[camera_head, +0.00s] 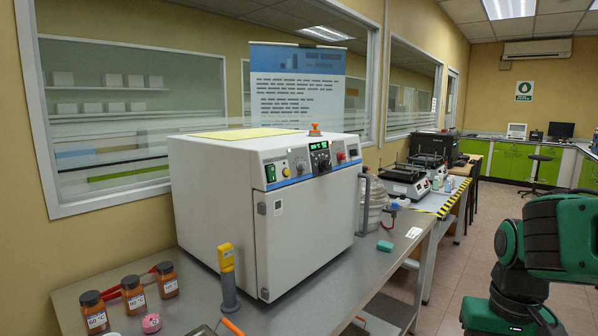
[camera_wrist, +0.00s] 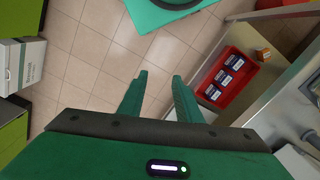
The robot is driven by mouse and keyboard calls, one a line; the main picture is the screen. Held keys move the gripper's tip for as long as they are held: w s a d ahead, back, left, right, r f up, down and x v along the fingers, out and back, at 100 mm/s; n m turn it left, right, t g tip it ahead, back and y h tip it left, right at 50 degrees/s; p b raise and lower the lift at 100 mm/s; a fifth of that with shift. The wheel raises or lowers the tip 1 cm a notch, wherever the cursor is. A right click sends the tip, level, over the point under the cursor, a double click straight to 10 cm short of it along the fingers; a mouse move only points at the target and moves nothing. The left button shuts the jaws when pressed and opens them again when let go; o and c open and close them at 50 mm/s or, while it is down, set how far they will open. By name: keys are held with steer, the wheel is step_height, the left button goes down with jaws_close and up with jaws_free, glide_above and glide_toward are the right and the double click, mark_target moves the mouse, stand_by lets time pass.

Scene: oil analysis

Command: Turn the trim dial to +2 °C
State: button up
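A large white oven-like machine (camera_head: 210,210) stands on the grey bench, with a control panel along the upper edge of its front. The panel carries a green display (camera_head: 319,146), a green switch (camera_head: 270,173), a grey dial (camera_head: 300,165), a black knob (camera_head: 324,163) and a red button (camera_head: 341,157). I cannot tell which one is the trim dial, and no scale or setting is readable. My gripper (camera_wrist: 158,75) is open and empty in the wrist view, above the floor. In the head view my green arm is at the right, well apart from the machine.
Labelled orange-brown jars (camera_head: 131,294) stand at the bench's left front, with a yellow-topped grey handle (camera_head: 227,277) beside the machine. Other equipment (camera_head: 405,181) stands further along. The wrist view shows a red tray (camera_wrist: 243,88) holding blue-labelled items. The tiled floor at right is open.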

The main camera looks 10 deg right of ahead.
steer(key=shift+o, duration=0.9)
steer(key=shift+d, duration=0.15)
steer(key=n+t+y, duration=1)
steer(key=n+t, duration=0.2)
steer(key=t, duration=0.3)
glide_toward(306, 167)
steer(key=x, duration=0.8)
steer(key=shift+w, duration=0.15)
